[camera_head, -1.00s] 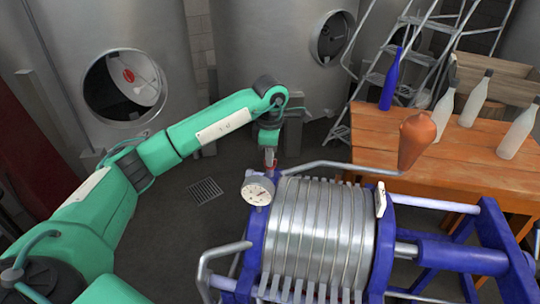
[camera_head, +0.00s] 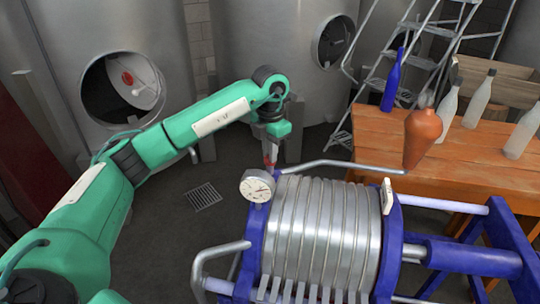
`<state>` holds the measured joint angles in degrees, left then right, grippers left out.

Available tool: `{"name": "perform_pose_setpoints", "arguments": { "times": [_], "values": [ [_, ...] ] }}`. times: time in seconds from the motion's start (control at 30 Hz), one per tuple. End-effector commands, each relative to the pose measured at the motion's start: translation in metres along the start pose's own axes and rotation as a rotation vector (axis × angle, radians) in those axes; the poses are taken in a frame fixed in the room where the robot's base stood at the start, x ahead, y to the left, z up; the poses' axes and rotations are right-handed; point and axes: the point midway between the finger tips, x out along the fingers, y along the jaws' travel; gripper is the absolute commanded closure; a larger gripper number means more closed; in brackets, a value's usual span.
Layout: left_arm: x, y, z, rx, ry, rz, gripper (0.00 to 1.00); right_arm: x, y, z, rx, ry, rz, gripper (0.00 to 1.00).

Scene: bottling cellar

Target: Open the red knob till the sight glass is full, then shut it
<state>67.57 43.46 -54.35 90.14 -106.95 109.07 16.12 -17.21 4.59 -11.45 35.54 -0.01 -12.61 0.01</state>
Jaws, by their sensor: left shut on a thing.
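The filter press (camera_head: 325,235) has silver plates in a blue frame. How far the knob is turned cannot be told. A small cream-white upright piece (camera_head: 388,197) stands on the press's right blue plate; whether it is the sight glass is unclear, and no liquid level shows. My right gripper is out of view.
A bent metal pipe (camera_head: 340,164) runs above the press toward a brown jug-shaped thing (camera_head: 422,138). A wooden table (camera_head: 470,170) with a blue bottle (camera_head: 392,80) and several pale bottles stands at right. Steel tanks and a ladder stand behind. Floor around the drain grate (camera_head: 204,196) is clear.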

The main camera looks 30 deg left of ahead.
Motion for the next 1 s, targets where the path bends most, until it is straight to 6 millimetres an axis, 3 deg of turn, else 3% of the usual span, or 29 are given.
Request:
{"name": "perform_pose_setpoints", "arguments": {
  "times": [0.5, 1.0],
  "values": [
    [0.0, 0.001, 0.0, -0.454, -0.003, 0.0, 1.0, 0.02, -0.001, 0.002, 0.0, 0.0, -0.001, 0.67],
    [-0.002, 0.001, 0.0, -0.654, -0.003, 0.0, 1.0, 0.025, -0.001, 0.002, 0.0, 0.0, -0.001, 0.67]
  ]
}}
